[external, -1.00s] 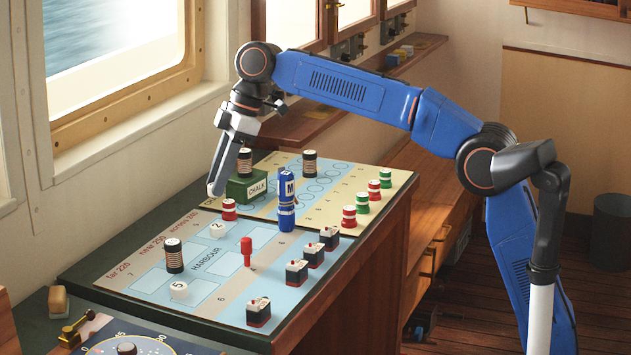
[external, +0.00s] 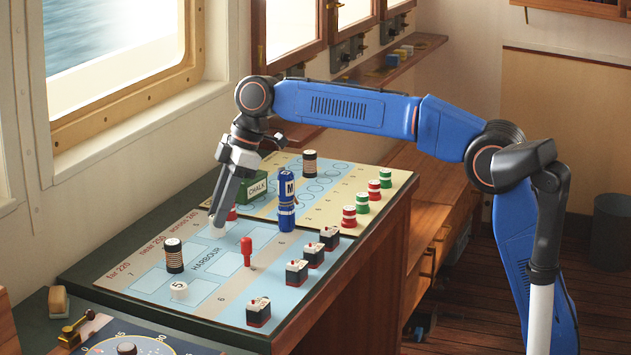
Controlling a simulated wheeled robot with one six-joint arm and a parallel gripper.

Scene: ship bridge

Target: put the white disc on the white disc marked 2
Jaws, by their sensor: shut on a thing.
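My gripper (external: 219,215) points down over the left part of the board, shut on a small white disc (external: 218,223) at its fingertips. Only a pale bit of that disc shows. The white disc marked 2 stood at this spot on the board and is now covered by my fingertips and the held disc. I cannot tell whether the two discs touch. Another white disc, marked 5 (external: 179,290), sits nearer the front of the board.
A red-and-white piece (external: 232,213) stands right behind my fingertips. A blue marker (external: 287,200), red peg (external: 247,252), dark spool (external: 174,256) and several toy boats (external: 297,272) stand around. A green chalk box (external: 257,187) lies behind.

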